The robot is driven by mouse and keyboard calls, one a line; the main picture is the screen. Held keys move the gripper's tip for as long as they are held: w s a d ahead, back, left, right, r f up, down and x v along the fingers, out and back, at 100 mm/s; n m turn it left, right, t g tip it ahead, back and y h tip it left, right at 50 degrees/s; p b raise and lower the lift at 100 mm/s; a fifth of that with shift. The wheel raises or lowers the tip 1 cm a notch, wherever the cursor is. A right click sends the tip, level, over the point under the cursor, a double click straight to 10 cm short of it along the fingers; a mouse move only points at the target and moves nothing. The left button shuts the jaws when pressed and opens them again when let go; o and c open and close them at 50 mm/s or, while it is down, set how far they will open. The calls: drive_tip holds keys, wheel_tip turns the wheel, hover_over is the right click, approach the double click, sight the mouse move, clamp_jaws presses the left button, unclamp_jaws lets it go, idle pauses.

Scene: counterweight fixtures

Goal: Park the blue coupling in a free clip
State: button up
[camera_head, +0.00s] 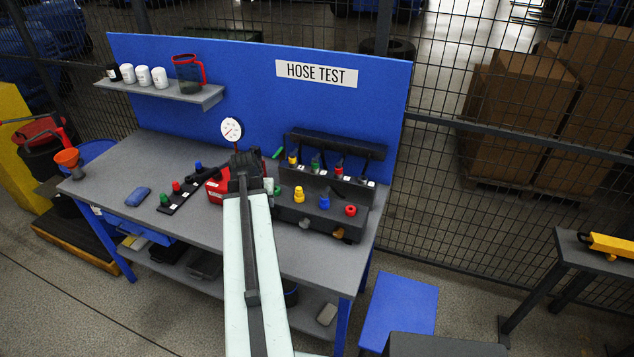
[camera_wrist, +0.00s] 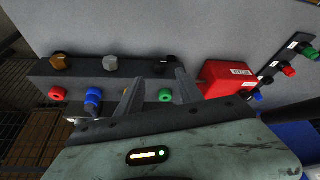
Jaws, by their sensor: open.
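A blue coupling (camera_head: 324,202) stands upright on the dark manifold block (camera_head: 311,218), between yellow and red fittings; it also shows in the wrist view (camera_wrist: 93,98), left of my fingers. A second blue piece (camera_head: 198,165) is at the far end of the dark clip strip (camera_head: 181,200), where a green (camera_head: 164,200) and a red coupling (camera_head: 176,187) sit. Whether the clip between red and blue is free, I cannot tell. My gripper (camera_wrist: 159,78) is open and seems empty above the manifold; its left finger partly hides the yellow fitting, and the green fitting (camera_wrist: 165,95) shows between the fingers.
A red labelled box (camera_wrist: 228,76) stands between manifold and strip. A round gauge (camera_head: 232,130) rises behind my gripper. A dark rack (camera_head: 335,142) stands behind the manifold. A blue block (camera_head: 138,196) lies left of the strip. The bench's front left is mostly clear.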

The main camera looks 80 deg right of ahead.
sight(323, 199)
drive_tip(key=s+d+r+m+g+h+p, duration=0.1)
drive_tip(key=s+d+m, duration=0.15)
drive_tip(key=s, duration=0.65)
drive_tip(key=s+d+r+m+g, duration=0.15)
drive_tip(key=s+d, duration=0.25)
drive_tip(key=s, duration=0.5)
drive_tip(key=shift+t, duration=0.45)
drive_tip(key=b+x, duration=0.9)
drive_tip(key=x, duration=0.1)
drive_tip(key=shift+w, duration=0.3)
drive_tip(key=shift+r, duration=0.1)
clamp_jaws()
